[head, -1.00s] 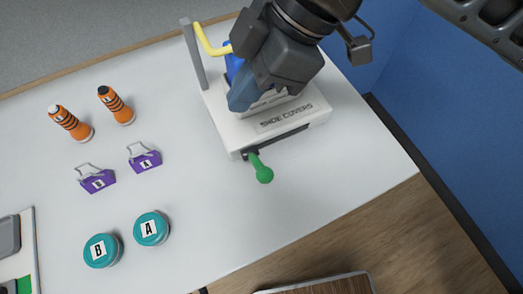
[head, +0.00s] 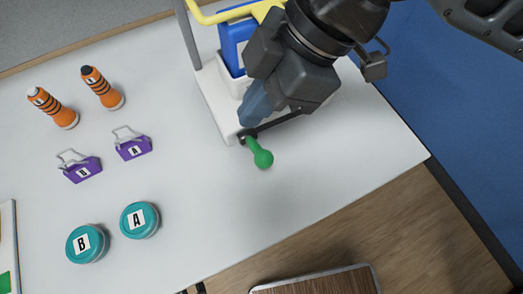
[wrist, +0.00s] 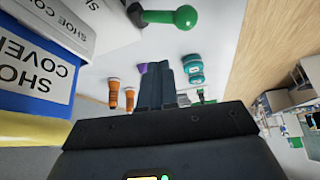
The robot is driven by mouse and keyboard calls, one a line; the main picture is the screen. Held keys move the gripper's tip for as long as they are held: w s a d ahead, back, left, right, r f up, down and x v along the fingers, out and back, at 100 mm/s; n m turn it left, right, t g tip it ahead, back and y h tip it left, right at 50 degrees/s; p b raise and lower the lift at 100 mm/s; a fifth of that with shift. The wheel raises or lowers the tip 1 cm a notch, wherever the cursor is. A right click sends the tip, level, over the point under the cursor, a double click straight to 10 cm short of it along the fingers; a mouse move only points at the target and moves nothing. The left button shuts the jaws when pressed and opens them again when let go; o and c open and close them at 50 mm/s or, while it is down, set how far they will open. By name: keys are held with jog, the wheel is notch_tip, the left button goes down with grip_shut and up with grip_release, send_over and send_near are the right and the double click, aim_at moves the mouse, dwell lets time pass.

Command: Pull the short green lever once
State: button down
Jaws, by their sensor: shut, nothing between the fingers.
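The short green lever (head: 262,155) has a round knob and sticks out from the front of the white shoe covers dispenser (head: 215,100), near its base. In the wrist view the green lever (wrist: 180,17) shows at the top, beyond and above my fingers. My gripper (head: 250,112) is shut and empty, with its blue-grey fingertips just above the lever's root in the head view. I cannot tell whether they touch it. In the wrist view my gripper (wrist: 157,75) shows its fingers together. My arm hides much of the dispenser in the head view.
A yellow handle (head: 225,14) and a blue box (head: 235,42) stand at the dispenser. To the left on the white table (head: 200,215) are orange bottles (head: 102,88), purple clips (head: 133,147) and teal jars (head: 140,220). The table around the lever's knob is clear.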

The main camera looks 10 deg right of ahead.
aim_at(269, 156)
jog(key=shift+s+d+f+b, duration=0.1)
jog(key=shift+s+f+b, duration=0.3)
jog(key=shift+f, duration=0.2)
jog(key=shift+s+d+f+b, duration=0.1)
jog(key=shift+s+f+b, duration=0.25)
jog(key=shift+f, duration=0.25)
dwell(1.2)
jog(key=shift+s+f+b, duration=0.15)
jog(key=shift+f+b, duration=0.2)
jog(key=shift+b, duration=0.05)
jog(key=shift+s+d+f+b, duration=0.2)
jog(key=shift+s+f+b, duration=0.35)
jog(key=shift+f+b, duration=0.35)
jog(key=shift+s+d+f+b, duration=0.15)
jog(key=shift+s+f+b, duration=0.35)
jog(key=shift+f+b, duration=0.4)
dwell(3.1)
